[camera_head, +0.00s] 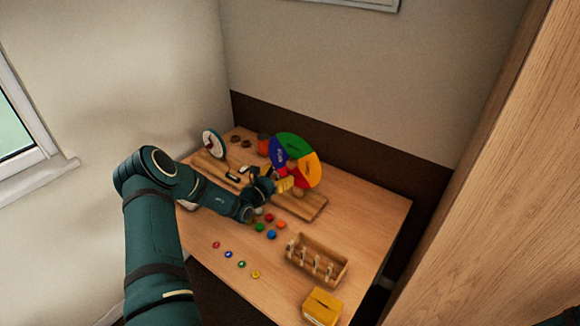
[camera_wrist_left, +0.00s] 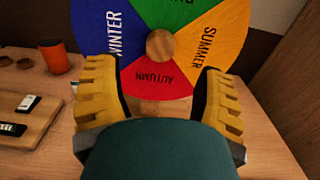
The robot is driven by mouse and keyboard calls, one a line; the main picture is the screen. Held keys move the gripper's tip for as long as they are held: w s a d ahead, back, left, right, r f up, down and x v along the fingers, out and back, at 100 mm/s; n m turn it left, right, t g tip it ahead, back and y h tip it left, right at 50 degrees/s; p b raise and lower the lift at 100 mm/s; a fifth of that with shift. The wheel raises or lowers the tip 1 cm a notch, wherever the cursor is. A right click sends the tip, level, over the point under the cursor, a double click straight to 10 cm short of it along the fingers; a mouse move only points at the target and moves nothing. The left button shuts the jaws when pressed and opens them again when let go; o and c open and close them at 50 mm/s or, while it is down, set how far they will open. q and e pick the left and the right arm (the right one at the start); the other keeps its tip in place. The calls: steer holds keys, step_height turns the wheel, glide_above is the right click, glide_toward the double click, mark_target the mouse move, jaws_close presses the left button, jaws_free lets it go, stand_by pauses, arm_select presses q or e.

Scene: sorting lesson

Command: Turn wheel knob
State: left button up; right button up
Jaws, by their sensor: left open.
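The season wheel (camera_head: 294,148) stands upright at the back of the table, with blue, green, orange and red sectors. In the left wrist view the wheel (camera_wrist_left: 203,45) shows the words WINTER, SUMMER and AUTUMN; its top is cut off. Its round wooden knob (camera_wrist_left: 160,45) is at the centre. My left gripper (camera_head: 284,184) is in front of the wheel's lower part. In the left wrist view the yellow fingers of this gripper (camera_wrist_left: 157,78) are wide apart, below and either side of the knob, with nothing between them. My right gripper is not in view.
A wooden peg rack (camera_head: 318,262) and a yellow box (camera_head: 322,306) stand at the table's right front. Several coloured discs lie before the wheel. An orange cup (camera_wrist_left: 54,56) stands left of it. A round dial (camera_head: 212,143) stands far left. The table's right side is clear.

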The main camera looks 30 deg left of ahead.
mark_target(290, 165)
arm_select(q)
steer(key=w, duration=0.6)
steer(key=shift+d, duration=0.25)
steer(key=shift+s, duration=0.1)
jaws_close()
